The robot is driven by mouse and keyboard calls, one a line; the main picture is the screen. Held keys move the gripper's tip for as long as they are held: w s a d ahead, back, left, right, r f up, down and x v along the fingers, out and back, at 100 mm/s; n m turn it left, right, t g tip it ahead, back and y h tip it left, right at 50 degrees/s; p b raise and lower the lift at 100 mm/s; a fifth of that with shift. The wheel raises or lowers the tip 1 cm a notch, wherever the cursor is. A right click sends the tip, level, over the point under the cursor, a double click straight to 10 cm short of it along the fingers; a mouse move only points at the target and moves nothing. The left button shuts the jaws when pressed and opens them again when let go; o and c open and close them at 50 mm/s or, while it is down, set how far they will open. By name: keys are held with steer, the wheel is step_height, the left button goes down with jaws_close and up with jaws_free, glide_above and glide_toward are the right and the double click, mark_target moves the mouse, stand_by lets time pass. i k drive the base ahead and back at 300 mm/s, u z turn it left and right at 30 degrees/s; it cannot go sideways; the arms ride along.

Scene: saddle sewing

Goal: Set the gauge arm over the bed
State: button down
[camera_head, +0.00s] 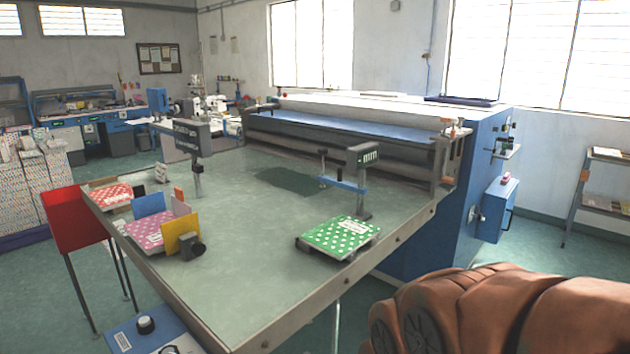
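A large green table bed (235,245) with a metal rim fills the middle of the view. At its right side a post with a grey head (362,155) carries a short blue bar (343,186), which reaches left over the bed. I cannot tell for sure whether this bar is the gauge arm. A second post with a larger dark head (192,137) stands further left on the bed. A green dotted booklet (341,236) lies near the right edge, close to the first post. My brown arm shows at the lower right; my gripper is out of view.
A pink dotted stack (158,232) sits between blue and yellow plates (182,235) on the left. A red dotted stack (110,196) lies behind it. A red tray (77,218) stands beside the table. A blue machine (455,190) backs the bed. The front middle is clear.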

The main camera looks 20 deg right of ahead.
mark_target(337, 182)
steer(key=k, duration=0.6)
steer(key=u, duration=0.7)
steer(key=i, duration=1.2)
steer(key=z, duration=0.2)
